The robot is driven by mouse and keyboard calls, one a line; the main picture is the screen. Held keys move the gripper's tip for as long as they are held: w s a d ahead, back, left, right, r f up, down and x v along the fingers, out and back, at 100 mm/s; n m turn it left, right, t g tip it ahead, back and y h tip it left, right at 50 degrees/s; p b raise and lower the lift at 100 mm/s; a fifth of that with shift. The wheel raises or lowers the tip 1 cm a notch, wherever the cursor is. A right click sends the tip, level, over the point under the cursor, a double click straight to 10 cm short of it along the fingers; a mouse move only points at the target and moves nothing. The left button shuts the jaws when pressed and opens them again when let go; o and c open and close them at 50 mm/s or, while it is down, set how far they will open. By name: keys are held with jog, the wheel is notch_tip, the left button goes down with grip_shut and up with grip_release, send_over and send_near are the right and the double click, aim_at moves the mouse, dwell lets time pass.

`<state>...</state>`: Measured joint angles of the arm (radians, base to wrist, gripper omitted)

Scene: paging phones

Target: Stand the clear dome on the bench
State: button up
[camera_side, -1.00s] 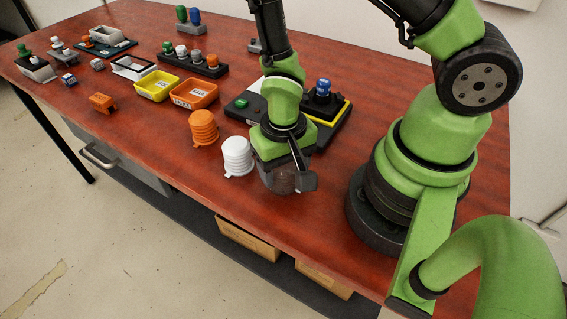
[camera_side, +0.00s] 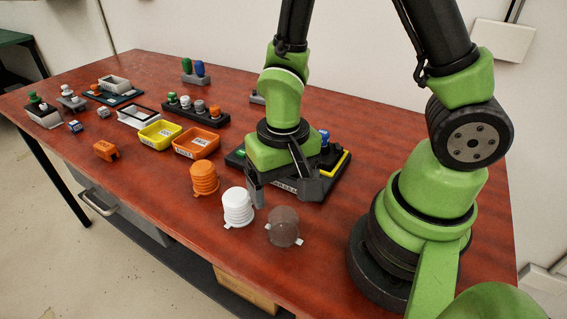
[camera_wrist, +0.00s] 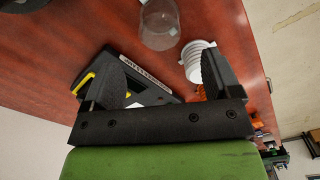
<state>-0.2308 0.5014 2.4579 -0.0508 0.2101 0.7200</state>
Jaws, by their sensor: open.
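The clear dome (camera_side: 283,227) stands upright on the red-brown bench (camera_side: 330,236), to the right of the white ribbed dome (camera_side: 237,207). A small pale tab shows at its base. It also shows at the top of the wrist view (camera_wrist: 160,24). My gripper (camera_side: 284,192) is open and empty, above and behind the clear dome and apart from it. In the wrist view its two fingers (camera_wrist: 160,82) spread wide with nothing between them but the view of the bench and the black device.
An orange ribbed dome (camera_side: 204,178) stands left of the white one. A black device (camera_side: 235,160) with a yellow edge sits behind, partly hidden by my gripper. Orange (camera_side: 196,142) and yellow (camera_side: 160,134) trays lie farther left. The bench front near the clear dome is free.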

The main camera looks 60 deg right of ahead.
jog(key=shift+r, duration=2.1)
notch_tip(320, 180, up, 9)
jog(key=t+y, duration=0.1)
jog(key=t, duration=0.2)
send_over(283, 213)
jog(key=d, duration=0.1)
jog(key=s+r+n+t+y, duration=0.1)
jog(key=s+r+n+t, duration=0.1)
jog(key=s+r+t, duration=0.2)
jog(key=v, duration=0.4)
jog(key=shift+w, duration=0.2)
